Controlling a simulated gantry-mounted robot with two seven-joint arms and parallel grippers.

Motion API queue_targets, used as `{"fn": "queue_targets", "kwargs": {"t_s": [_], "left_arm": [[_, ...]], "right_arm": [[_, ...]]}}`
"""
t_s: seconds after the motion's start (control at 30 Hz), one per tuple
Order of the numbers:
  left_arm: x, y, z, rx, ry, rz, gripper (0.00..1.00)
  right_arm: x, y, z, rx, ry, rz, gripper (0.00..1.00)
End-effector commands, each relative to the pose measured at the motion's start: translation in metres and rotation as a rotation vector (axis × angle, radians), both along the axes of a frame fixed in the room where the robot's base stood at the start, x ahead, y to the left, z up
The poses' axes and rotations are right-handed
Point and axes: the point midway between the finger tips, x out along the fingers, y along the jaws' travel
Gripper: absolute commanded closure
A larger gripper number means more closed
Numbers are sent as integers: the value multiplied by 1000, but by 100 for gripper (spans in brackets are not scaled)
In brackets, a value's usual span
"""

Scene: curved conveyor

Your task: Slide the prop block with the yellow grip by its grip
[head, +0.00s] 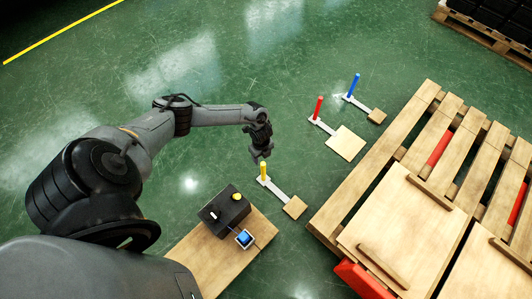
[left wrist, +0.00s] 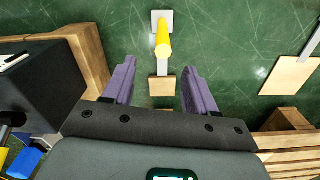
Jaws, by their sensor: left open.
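The prop block with the yellow grip has an upright yellow handle (head: 263,170), a flat grey bar and a small wooden block (head: 295,207) at its end. It lies on the green floor. My left gripper (head: 260,158) is just above and behind the yellow grip in the head view. In the left wrist view its two purple fingers (left wrist: 158,85) are open and empty. The yellow grip (left wrist: 162,40) stands ahead of the gap between them, with its wooden block (left wrist: 162,86) showing between the fingers. My right gripper is not in view.
Props with a red grip (head: 319,107) and a blue grip (head: 354,85) lie farther right. A large wooden pallet (head: 345,200) fills the right side. A black box (head: 224,209) with yellow and blue buttons sits on a wooden stand (head: 205,255) nearby. Floor at the upper left is clear.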

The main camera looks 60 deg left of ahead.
Motion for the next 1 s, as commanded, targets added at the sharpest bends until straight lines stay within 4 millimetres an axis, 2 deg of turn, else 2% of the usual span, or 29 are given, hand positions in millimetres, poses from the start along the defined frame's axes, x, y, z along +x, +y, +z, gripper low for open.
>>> {"fn": "queue_targets", "kwargs": {"t_s": [0.27, 0.43, 1.0], "left_arm": [[1, -1, 0, -1, -2, 0, 43], [1, -1, -10, -1, -2, 0, 43], [1, 0, -92, 0, -3, 2, 43]], "right_arm": [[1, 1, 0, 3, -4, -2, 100], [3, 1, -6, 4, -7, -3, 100], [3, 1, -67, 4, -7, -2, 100]]}}
